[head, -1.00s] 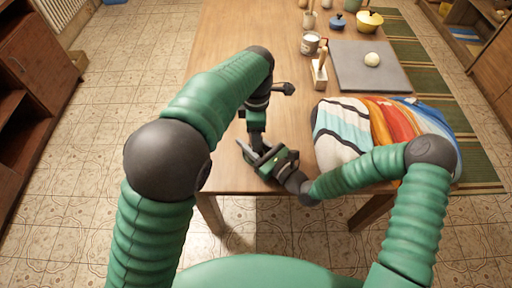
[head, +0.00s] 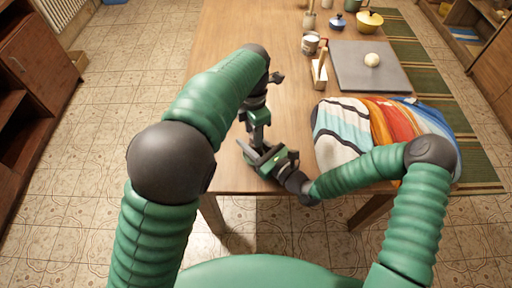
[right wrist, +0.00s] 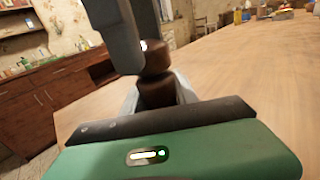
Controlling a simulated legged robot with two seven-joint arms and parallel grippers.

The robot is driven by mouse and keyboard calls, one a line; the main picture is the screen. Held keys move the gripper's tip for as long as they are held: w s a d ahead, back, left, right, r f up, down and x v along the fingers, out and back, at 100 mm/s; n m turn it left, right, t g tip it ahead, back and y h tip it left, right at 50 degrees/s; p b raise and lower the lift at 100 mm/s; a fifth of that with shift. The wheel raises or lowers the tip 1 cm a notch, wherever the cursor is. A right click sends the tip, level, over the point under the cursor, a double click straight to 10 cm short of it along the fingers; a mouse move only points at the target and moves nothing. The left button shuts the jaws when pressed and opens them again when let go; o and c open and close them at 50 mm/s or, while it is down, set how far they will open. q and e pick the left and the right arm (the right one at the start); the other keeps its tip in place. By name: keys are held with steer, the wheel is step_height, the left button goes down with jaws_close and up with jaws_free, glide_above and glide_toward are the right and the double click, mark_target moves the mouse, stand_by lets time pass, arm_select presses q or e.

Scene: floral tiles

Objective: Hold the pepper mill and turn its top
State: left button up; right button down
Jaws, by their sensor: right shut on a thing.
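The dark brown pepper mill (right wrist: 157,88) stands between the fingers of my right gripper in the right wrist view. Its rounded top part shows above a narrow neck, and its lower body is hidden behind the gripper. My right gripper (head: 256,154) is shut on the mill near the table's front edge. My left gripper (head: 258,128) points down from above, just over the right one. In the right wrist view, its grey fingers (right wrist: 135,35) reach down beside the mill's top; whether they grip it is unclear. In the head view the grippers hide most of the mill.
The wooden table (head: 225,90) is clear left of the grippers. A striped cloth (head: 345,130) lies close to their right. Further back are a wooden stand (head: 319,72), a tin (head: 310,42), a grey board (head: 370,75) with a pale ball (head: 372,60), and a yellow pot (head: 369,21).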

arm_select(q)
steer(key=shift+d+f+m, duration=0.3)
steer(key=shift+d+f, duration=0.05)
steer(key=shift+f, duration=0.1)
steer(key=shift+c, duration=0.4)
steer(key=m, duration=0.5)
steer(key=shift+s+d, duration=0.1)
steer(key=m, duration=0.4)
steer(key=shift+d+r+m, duration=0.1)
steer(key=shift+r+m, duration=0.1)
steer(key=shift+m, duration=0.2)
steer(key=shift+c, duration=0.2)
steer(key=o, duration=1.2)
steer(key=shift+a, duration=0.2)
steer(key=shift+c, duration=0.2)
